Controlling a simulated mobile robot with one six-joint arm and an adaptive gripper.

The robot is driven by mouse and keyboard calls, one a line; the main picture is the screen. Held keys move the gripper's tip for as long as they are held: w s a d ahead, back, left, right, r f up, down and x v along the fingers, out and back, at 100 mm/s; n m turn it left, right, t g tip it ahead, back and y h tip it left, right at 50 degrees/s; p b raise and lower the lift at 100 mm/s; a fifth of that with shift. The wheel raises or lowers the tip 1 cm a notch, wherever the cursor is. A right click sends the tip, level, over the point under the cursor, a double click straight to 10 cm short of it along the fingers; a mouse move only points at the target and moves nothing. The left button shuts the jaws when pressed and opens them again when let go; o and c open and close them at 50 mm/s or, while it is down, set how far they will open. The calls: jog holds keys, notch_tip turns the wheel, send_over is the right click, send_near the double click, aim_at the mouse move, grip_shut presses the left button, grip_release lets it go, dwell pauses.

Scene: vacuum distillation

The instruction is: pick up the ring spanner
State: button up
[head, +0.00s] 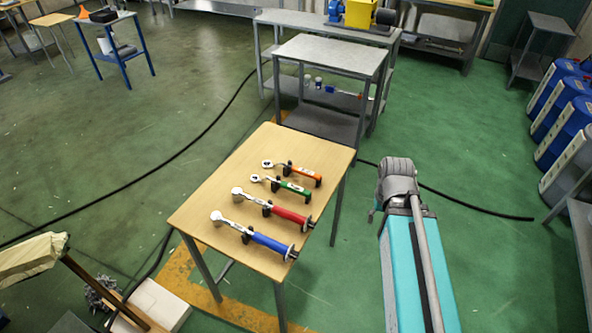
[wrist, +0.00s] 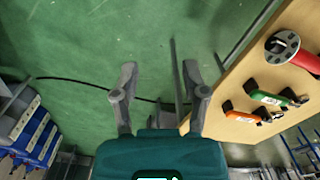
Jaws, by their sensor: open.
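Four wrench-like tools with metal heads at the left lie in a row on the wooden table. Their handles are orange (head: 304,173), green (head: 295,188), red (head: 289,214) and blue (head: 268,241). I cannot tell for certain which is the ring spanner; the orange one's head looks like a small ring. In the wrist view, the orange (wrist: 240,117), green (wrist: 266,97) and red (wrist: 306,62) handles show at the right; the blue one is not clear there. My gripper (wrist: 160,76) is open and empty, over green floor beside the table edge, apart from the tools.
The wooden table (head: 210,207) has bare room left of the tools. A grey metal table (head: 330,54) stands behind it. Blue drums (head: 565,130) stand at the far right. A black cable (head: 455,199) crosses the floor. A white box (head: 158,303) lies at the lower left.

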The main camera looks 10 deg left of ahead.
jog(key=shift+d, duration=0.2)
jog(key=shift+o, duration=1.2)
jog(key=shift+w, duration=0.1)
jog(key=shift+o, duration=0.2)
jog(key=shift+w, duration=0.2)
notch_tip(320, 180, up, 2)
jog(key=r+n+p, duration=0.1)
jog(key=n+p, duration=0.2)
jog(key=n, duration=1.1)
send_over(308, 172)
jog(key=shift+f, duration=0.25)
jog(key=shift+f+b, duration=0.1)
jog(key=shift+b, duration=0.25)
notch_tip(308, 172, down, 8)
jog(key=b, duration=0.8)
jog(key=shift+f, duration=0.25)
